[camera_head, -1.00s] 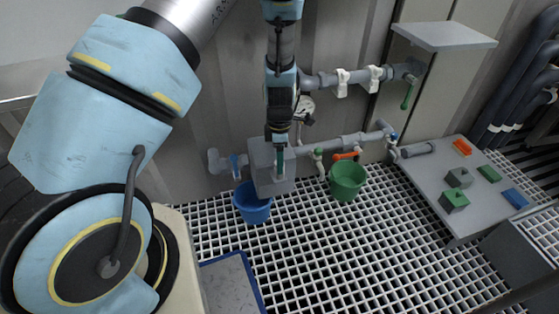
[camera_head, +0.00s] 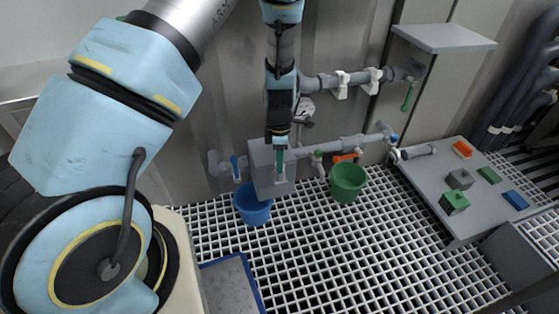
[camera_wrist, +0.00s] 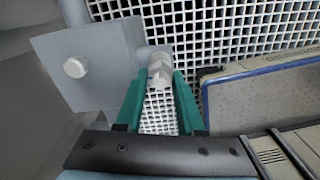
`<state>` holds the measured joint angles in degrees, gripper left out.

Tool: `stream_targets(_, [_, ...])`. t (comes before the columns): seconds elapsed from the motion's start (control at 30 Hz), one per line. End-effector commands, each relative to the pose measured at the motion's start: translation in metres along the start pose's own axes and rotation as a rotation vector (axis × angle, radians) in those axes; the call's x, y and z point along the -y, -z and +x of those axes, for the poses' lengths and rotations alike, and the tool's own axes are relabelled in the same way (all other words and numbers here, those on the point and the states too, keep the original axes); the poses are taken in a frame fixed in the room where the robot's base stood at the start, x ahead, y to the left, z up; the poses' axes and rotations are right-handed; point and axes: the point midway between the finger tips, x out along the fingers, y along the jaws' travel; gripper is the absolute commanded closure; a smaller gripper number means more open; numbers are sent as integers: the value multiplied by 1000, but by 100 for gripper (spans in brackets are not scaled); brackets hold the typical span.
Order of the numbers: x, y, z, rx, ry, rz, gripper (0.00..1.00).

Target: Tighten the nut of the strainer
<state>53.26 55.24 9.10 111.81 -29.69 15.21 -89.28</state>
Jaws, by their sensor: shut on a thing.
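My gripper (camera_head: 280,172) points down in front of a grey box (camera_head: 262,158) on the pipe line. In the wrist view, my gripper (camera_wrist: 160,80) has its two green fingers on either side of a light grey nut (camera_wrist: 159,72) and is shut on it. The nut is on a short pale fitting beside the grey box (camera_wrist: 95,65), which I take to be the strainer. The fingers partly cover the nut, and I cannot tell how tight it is. In the head view the nut is hidden by my gripper.
A blue bucket (camera_head: 252,208) stands below the box, and a green bucket (camera_head: 347,182) stands to its right. Valves with coloured handles line the pipe. A blue-rimmed tray (camera_head: 230,282) lies on the white grating. A grey table (camera_head: 430,190) with small blocks stands at the right.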

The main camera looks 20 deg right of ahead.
Motion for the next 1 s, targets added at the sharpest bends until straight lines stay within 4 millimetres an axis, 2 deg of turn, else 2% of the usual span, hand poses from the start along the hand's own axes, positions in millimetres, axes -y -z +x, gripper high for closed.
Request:
stream_targets(0.47, [0,0,-2,0,1,82,100])
stream_targets(1.0, [0,0,-2,0,1,546,100])
